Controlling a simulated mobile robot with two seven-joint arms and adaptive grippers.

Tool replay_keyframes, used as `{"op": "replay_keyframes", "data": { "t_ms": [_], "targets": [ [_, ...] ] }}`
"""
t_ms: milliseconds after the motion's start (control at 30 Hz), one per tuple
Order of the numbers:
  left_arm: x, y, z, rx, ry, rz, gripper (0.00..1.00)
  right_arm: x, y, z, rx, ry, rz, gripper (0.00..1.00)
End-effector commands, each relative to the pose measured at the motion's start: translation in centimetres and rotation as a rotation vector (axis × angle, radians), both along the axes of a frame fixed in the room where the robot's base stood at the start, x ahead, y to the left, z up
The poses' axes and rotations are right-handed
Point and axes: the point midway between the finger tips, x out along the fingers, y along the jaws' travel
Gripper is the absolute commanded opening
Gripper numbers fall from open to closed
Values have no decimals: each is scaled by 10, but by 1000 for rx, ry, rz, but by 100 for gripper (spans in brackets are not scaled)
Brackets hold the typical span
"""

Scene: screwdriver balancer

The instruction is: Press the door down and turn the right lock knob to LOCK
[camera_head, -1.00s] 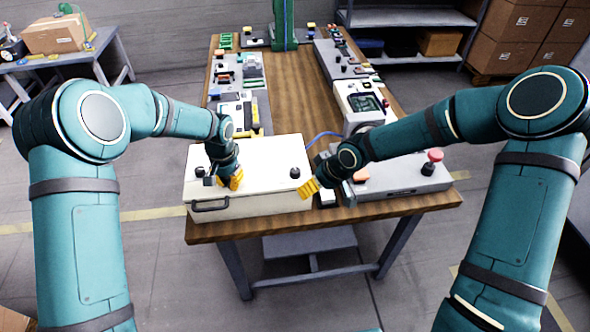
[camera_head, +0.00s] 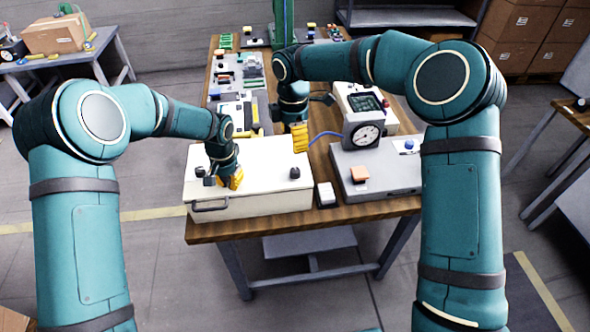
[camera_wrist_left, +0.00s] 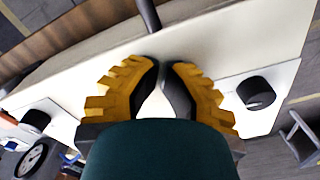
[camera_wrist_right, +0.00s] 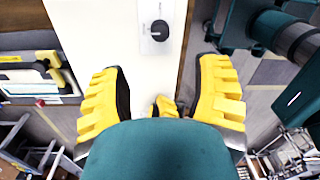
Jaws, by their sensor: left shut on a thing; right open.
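The white box with its door (camera_head: 262,158) on top lies closed or nearly so at the table's front. Its right lock knob (camera_head: 294,173) is black and also shows on a label plate in the right wrist view (camera_wrist_right: 160,30). I cannot read which way it points. My left gripper (camera_head: 236,180) is down at the door between the two knobs; in the left wrist view its fingers (camera_wrist_left: 163,72) are almost together, and what they hold is hidden. My right gripper (camera_head: 300,138) is open and empty, above the back right of the box; its fingers (camera_wrist_right: 163,82) stand apart.
A grey console with a gauge (camera_head: 368,134) and an orange button (camera_head: 360,173) stands to the right of the box. A small white block (camera_head: 326,194) sits between them. Trays with parts (camera_head: 240,107) lie behind the box. The left knob (camera_wrist_left: 257,93) is beside my left gripper.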

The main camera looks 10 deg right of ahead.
Motion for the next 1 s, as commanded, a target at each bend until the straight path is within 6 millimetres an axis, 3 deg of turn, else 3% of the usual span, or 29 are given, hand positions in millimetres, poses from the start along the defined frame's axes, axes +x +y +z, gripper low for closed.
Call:
{"op": "replay_keyframes", "data": {
  "t_ms": [167, 600, 800, 1000],
  "targets": [
    [-1, 0, -2, 2, 5, 0, 0, -1, -1, -19, -3, 6, 7, 63],
    [-1, 0, -2, 2, 5, 0, 0, -6, -1, -98, -2, 5, 4, 63],
    [-1, 0, -2, 2, 5, 0, 0, -6, -1, -115, -1, 2, 5, 63],
    [-1, 0, -2, 2, 5, 0, 0, -6, -1, -118, -1, 1, 5, 63]
  ]
}}
